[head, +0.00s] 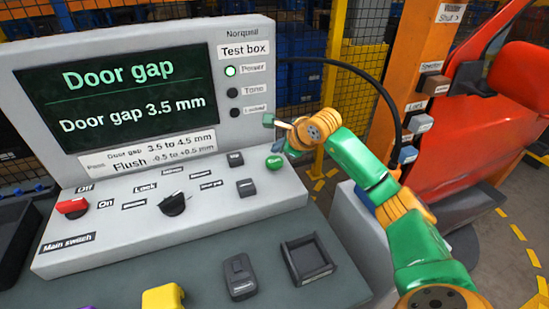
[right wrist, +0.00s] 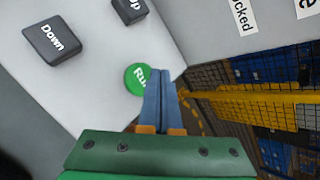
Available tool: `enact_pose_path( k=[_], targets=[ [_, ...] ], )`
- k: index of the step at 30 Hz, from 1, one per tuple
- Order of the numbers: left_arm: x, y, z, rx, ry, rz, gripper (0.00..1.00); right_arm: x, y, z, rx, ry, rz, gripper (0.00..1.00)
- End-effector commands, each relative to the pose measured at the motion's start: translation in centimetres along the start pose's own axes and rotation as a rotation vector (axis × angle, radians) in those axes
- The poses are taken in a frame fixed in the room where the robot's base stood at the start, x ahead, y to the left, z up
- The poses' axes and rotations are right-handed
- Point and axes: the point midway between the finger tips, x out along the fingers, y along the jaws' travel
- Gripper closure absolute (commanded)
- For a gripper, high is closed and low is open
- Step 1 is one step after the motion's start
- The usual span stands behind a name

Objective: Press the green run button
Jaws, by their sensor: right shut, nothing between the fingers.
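The green run button (head: 273,162) is on the right end of the test box's sloped panel (head: 120,246). In the right wrist view the button (right wrist: 135,78) reads "Ru", and its right part is hidden behind my fingers. My right gripper (head: 272,136) is shut and empty, close to the button in the head view. In the right wrist view its blue fingertips (right wrist: 160,75) overlap the button's right edge. I cannot tell whether they touch it. The screen (head: 118,92) reads "Door gap 3.5 mm". My left gripper is not in view.
Black Up and Down buttons (head: 246,188) sit left of the run button, with a lock knob (head: 173,204) and red main switch (head: 72,207) farther left. A black tray (head: 307,259) lies in front. A red car door (head: 470,125) and orange post (head: 408,75) stand right.

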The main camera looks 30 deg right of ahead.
Motion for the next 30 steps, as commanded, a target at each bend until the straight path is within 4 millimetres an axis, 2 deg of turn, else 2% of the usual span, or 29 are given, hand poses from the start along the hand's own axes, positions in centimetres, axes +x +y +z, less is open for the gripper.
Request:
enact_pose_path(
  k=[1,9,20,23,30],
  targets=[
    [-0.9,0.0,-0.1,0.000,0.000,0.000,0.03,-0.7,-0.6,0.5,0.000,0.000,-0.001,1.00],
    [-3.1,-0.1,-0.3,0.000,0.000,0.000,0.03,-2.6,-1.9,1.9,0.000,0.000,0.000,1.00],
    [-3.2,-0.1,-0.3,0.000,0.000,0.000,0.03,-2.8,-2.0,2.0,0.000,0.000,0.000,1.00],
    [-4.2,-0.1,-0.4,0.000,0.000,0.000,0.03,-3.5,-2.6,2.5,0.001,0.000,0.000,1.00],
    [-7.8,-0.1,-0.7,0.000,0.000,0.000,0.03,-6.5,-4.7,4.7,0.000,0.000,0.000,1.00]
  ],
)
